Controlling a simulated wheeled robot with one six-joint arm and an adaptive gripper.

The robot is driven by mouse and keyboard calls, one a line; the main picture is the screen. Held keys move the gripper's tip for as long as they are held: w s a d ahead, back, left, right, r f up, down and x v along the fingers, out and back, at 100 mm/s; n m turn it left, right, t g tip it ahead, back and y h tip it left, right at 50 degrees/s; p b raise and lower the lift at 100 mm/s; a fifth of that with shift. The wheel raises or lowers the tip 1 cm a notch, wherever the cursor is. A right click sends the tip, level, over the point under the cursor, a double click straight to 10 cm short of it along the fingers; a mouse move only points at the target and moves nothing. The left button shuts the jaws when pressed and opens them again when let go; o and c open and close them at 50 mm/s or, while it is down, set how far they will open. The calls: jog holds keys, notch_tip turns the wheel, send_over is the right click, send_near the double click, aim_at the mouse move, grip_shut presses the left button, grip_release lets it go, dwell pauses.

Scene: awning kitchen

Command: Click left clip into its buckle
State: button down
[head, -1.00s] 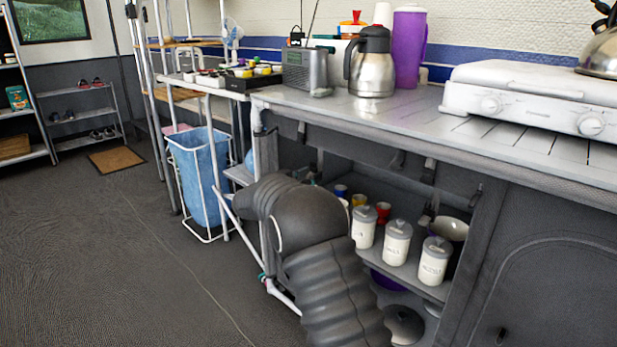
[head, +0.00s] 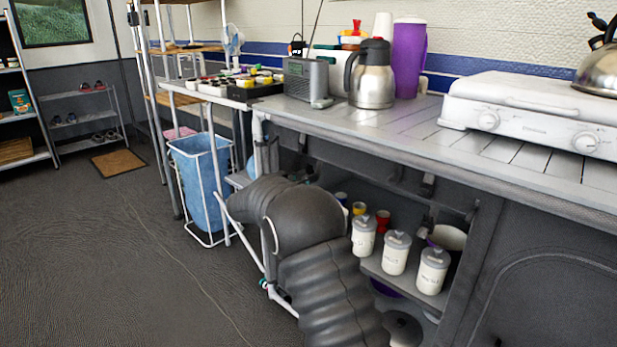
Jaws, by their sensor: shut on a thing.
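A dark strap (head: 301,141) hangs from the counter's front edge at the left end of the open shelf bay. Farther right, a dark strap with a buckle-like piece (head: 427,185) hangs at the same edge, and a smaller dark tab (head: 397,162) lies between them. Which pieces are clip and which are buckle is too small to tell. My ribbed dark arm fills the lower middle and reaches toward the left end of the bay. My gripper is hidden behind the arm, and so is whatever is at its jaws.
The counter (head: 400,120) carries a radio (head: 307,79), a steel jug (head: 371,75), a purple pitcher (head: 409,58) and a white stove (head: 535,115). White canisters (head: 397,254) stand on the shelf below. A blue bin (head: 203,180) stands left; the floor beyond is open.

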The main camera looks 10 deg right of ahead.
notch_tip(320, 180, up, 6)
jog(key=s+a+p, duration=0.2)
jog(key=p, duration=0.2)
jog(key=shift+a, duration=0.35)
jog(key=shift+f, duration=0.1)
jog(key=c, duration=1)
grip_release()
jog(key=shift+a, duration=0.1)
jog(key=shift+c, duration=0.2)
jog(key=v, duration=1.2)
